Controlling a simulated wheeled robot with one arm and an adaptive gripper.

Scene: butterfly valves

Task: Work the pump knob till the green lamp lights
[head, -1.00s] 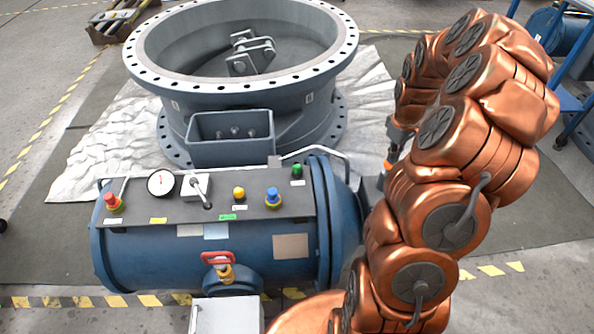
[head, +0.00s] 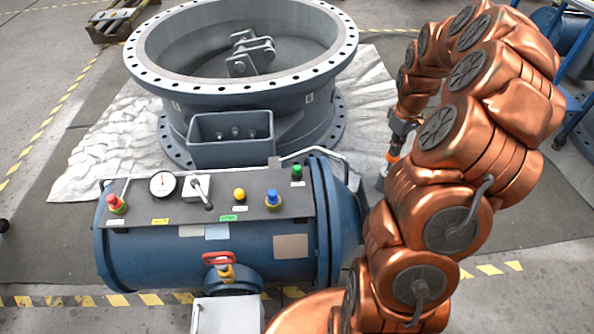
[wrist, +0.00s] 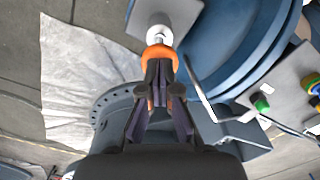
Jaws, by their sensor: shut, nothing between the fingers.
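My gripper (wrist: 158,85) is shut with nothing between its fingers. In the wrist view, its tips overlap an orange collar (wrist: 160,55) with a pale, rounded part (wrist: 160,32) beyond. This looks like the pump knob; whether the fingers touch it I cannot tell. In the head view, my gripper (head: 398,138) is beside the right end of the blue tank, with orange at its tip, partly hidden by my arm. The green lamp (head: 297,171) at the panel's right end looks bright green; it also shows in the wrist view (wrist: 262,104).
The panel on the blue tank (head: 180,252) carries a red knob (head: 116,204), a gauge (head: 162,184), a lever switch (head: 198,188), a yellow button (head: 239,194) and a blue knob (head: 273,197). A large flanged valve (head: 240,100) stands behind.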

